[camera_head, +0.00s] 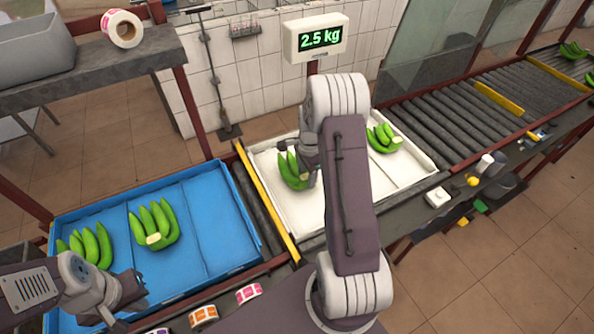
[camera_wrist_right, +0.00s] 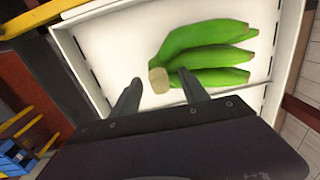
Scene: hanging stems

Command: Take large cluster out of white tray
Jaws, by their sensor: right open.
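The white tray (camera_head: 418,176) holds two green banana clusters. One cluster (camera_head: 290,172) lies in its left part, partly hidden by my right arm; the other cluster (camera_head: 382,138) lies in its right part. I cannot tell surely which is larger. My right gripper (camera_head: 306,150) is over the left one. In the right wrist view, the open fingers of the right gripper (camera_wrist_right: 160,92) point at the cut crown of a cluster (camera_wrist_right: 210,55), one to each side of it; contact is not clear. My left gripper (camera_head: 122,296) is above the blue tray's near edge, its fingers unclear.
The blue tray (camera_head: 215,220) to the left holds two clusters (camera_head: 156,226) (camera_head: 88,246), with bare room on its right. A yellow bar (camera_head: 268,200) separates the trays. A scale display (camera_head: 318,38) reading 2.5 kg stands behind the white tray. Label rolls (camera_head: 204,316) lie in front.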

